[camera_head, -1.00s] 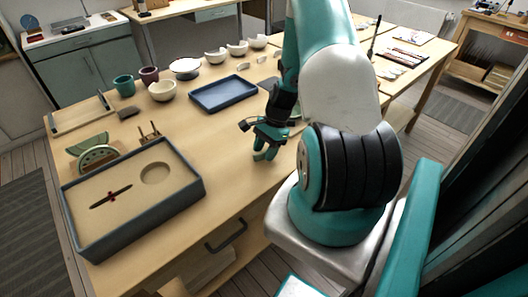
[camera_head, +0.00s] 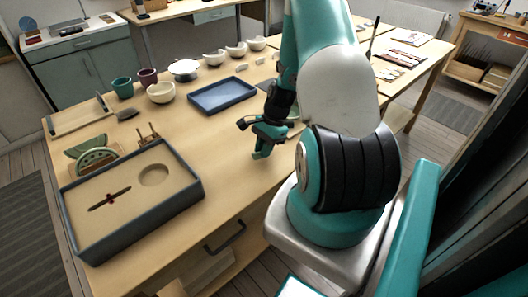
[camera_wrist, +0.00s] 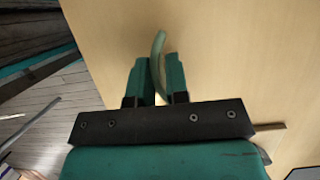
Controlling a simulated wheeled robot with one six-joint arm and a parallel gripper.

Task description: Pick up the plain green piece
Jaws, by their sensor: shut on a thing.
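My gripper (camera_head: 262,150) is just above the front part of the workbench, pointing down. In the wrist view its two teal fingers (camera_wrist: 157,72) are shut on the plain green piece (camera_wrist: 158,46), a thin curved shard seen nearly edge-on. The piece sticks out beyond the fingertips, over the bare wood. In the head view a pale green bit (camera_head: 293,114) shows behind the gripper, mostly hidden by my arm; I cannot tell whether it is the held piece.
A blue-grey box (camera_head: 190,178) with a round recess stands at the front left. Behind it are a green shard (camera_head: 86,145), a patterned green piece (camera_head: 97,159) and a small wooden stand (camera_head: 148,139). A blue tray (camera_head: 222,96) and several bowls are farther back. The bench middle is clear.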

